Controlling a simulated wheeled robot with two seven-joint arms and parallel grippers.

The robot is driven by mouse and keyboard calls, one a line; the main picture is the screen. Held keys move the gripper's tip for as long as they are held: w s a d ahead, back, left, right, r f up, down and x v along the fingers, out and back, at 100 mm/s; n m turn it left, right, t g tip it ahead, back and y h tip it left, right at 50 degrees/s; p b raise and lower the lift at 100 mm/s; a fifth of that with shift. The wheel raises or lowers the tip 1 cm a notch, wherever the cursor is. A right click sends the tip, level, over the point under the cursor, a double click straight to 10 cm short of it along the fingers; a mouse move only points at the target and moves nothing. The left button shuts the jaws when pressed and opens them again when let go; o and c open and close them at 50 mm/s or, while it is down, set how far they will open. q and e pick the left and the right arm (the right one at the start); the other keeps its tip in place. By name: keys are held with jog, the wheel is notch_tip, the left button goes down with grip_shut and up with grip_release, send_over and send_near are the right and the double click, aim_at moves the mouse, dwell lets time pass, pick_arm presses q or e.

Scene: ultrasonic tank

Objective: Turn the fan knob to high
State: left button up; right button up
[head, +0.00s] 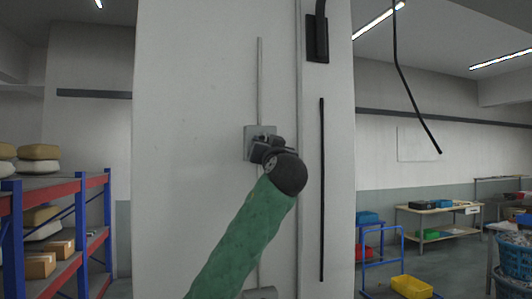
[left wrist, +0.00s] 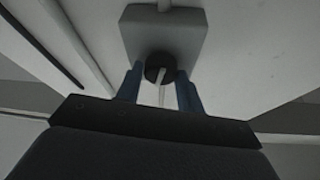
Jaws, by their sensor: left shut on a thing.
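The fan knob (left wrist: 159,66) is a round black dial with a pale pointer line, on a grey wall box (left wrist: 165,28). In the left wrist view the pointer runs towards the bottom of the picture, towards my gripper body. My left gripper (left wrist: 161,80) has its two blue fingers on either side of the knob and is shut on it. In the head view the grey box (head: 250,140) is on the white pillar. My dark gripper (head: 264,146) covers the knob there, and no level marks can be read. My right gripper is in neither view.
A thin conduit (head: 260,80) runs up the pillar from the box. A black vertical strip (head: 322,190) is right of it. A blue and orange shelf (head: 65,240) stands left. A workbench (head: 437,212) and a blue trolley (head: 385,262) stand right.

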pick_arm(q)
jog(key=m+h+b, duration=0.1)
jog(key=m+h, duration=0.1)
jog(key=m, duration=0.2)
jog(key=m+g+h+b, duration=0.1)
jog(key=m, duration=0.4)
jog(key=m+h+b, duration=0.2)
jog(key=m, duration=0.2)
jog(key=shift+s+a+r+m+g+h, duration=0.1)
jog(key=shift+a+r+m+g+h, duration=0.1)
jog(key=shift+m+g+h, duration=0.15)
jog(key=m+g, duration=0.1)
jog(key=m, duration=0.3)
jog(key=shift+g+h, duration=0.25)
jog(key=shift+g, duration=0.1)
jog(key=shift+m, duration=0.45)
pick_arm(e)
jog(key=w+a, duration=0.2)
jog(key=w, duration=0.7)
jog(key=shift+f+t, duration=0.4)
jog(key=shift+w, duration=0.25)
pick_arm(q)
jog(key=o, duration=1)
jog(key=shift+d, duration=0.15)
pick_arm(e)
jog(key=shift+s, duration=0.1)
